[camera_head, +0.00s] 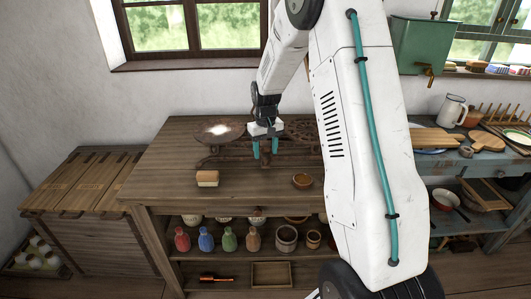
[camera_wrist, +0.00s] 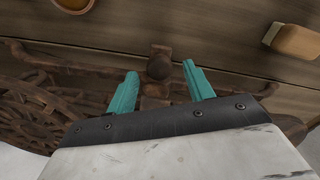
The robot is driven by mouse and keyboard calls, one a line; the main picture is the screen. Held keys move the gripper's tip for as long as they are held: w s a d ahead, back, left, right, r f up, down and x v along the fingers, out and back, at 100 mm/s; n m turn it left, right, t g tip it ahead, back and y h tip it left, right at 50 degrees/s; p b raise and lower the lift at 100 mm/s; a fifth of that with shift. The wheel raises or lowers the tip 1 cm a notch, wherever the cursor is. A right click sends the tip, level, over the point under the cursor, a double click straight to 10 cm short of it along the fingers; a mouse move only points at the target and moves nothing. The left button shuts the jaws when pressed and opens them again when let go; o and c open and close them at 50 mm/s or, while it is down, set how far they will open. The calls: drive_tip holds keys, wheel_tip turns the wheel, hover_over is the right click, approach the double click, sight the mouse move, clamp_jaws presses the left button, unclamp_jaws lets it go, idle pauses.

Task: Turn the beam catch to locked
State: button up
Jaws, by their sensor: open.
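A rusty brown iron balance scale stands on the wooden counter, with a round pan (camera_head: 218,132) at its left and an openwork plate (camera_head: 305,127) at its right. My gripper (camera_head: 266,150) points down at the middle of the scale, its two teal fingers apart. In the wrist view, a round brown knob (camera_wrist: 159,67) on a short rusty stem lies between the open fingers (camera_wrist: 161,71) in the picture, with a gap on each side. It looks like the beam catch. Whether the fingers are level with it, I cannot tell. The openwork plate fills the left of the wrist view (camera_wrist: 45,95).
A cream-and-brown block (camera_head: 207,178) and a small brown bowl (camera_head: 302,181) stand on the counter in front of the scale. Bottles and jars fill the shelf below. My arm hides part of the counter's right side. The counter's left end is clear.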

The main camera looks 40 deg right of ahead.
sight(266, 156)
wheel_tip(266, 156, up, 6)
drive_tip(key=shift+r, duration=0.25)
idle(0.5)
drive_tip(key=shift+s+a+f, duration=0.15)
drive_tip(key=shift+s, duration=0.15)
drive_tip(key=s+a+r, duration=0.4)
drive_tip(key=s+a, duration=0.2)
drive_tip(key=s, duration=0.5)
drive_tip(key=s+a+r+n+t, duration=0.1)
drive_tip(key=s+a+r, duration=0.4)
drive_tip(key=s, duration=0.7)
drive_tip(key=s+a+r+n, duration=0.1)
drive_tip(key=s+a+r, duration=0.4)
drive_tip(key=s+a, duration=0.3)
drive_tip(key=s, duration=0.4)
